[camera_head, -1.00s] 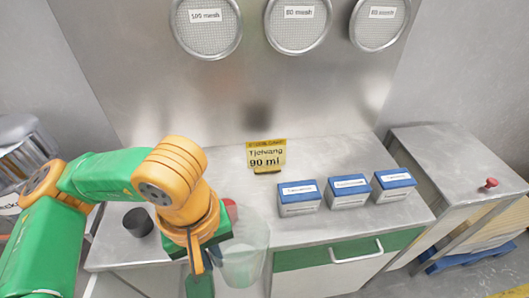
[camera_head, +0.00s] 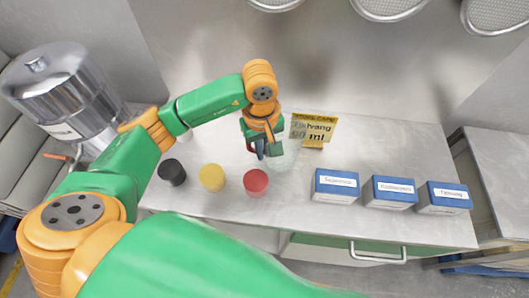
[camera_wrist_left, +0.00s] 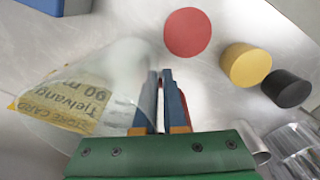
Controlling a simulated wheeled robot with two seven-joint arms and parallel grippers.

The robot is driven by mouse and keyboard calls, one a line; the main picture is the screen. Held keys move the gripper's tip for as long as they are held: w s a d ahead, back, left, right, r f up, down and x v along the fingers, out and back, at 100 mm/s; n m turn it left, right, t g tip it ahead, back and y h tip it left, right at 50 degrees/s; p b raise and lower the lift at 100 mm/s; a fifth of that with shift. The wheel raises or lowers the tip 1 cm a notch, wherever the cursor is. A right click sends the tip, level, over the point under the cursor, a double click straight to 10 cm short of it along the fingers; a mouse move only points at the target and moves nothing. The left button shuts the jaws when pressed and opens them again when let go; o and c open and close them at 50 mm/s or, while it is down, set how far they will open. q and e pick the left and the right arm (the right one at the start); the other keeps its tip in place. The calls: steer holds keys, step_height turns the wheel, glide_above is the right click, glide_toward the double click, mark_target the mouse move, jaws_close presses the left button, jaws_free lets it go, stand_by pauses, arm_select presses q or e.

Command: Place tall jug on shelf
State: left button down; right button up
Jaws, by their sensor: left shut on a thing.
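The tall jug (camera_head: 289,153) is clear and see-through, so its outline is faint. It is over the steel counter (camera_head: 230,135), in front of the yellow "Tjelvang 90 ml" card (camera_head: 313,128). My left gripper (camera_head: 262,152) is shut on the jug's side. In the left wrist view the jug (camera_wrist_left: 135,75) spreads to the left of the gripper's fingers (camera_wrist_left: 165,82), with the card (camera_wrist_left: 72,100) showing through it. I cannot tell whether the jug's base touches the counter. My right gripper is not in view.
Black (camera_head: 172,172), yellow (camera_head: 212,177) and red (camera_head: 256,182) round pieces stand left of and in front of the jug. Three blue-and-white boxes (camera_head: 390,190) stand to the right. A steel canister machine (camera_head: 65,90) is at far left. Sieves hang on the back wall.

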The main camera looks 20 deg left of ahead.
arm_select(q)
step_height(320, 180, down, 3)
steer(key=shift+a+f+p, duration=0.1)
steer(key=shift+p, duration=0.85)
steer(key=shift+f, duration=0.15)
steer(key=shift+w+f, duration=0.1)
steer(key=shift+f+b, duration=0.1)
steer(key=shift+b, duration=0.3)
steer(key=c, duration=1)
jaws_free()
steer(key=shift+r, duration=0.2)
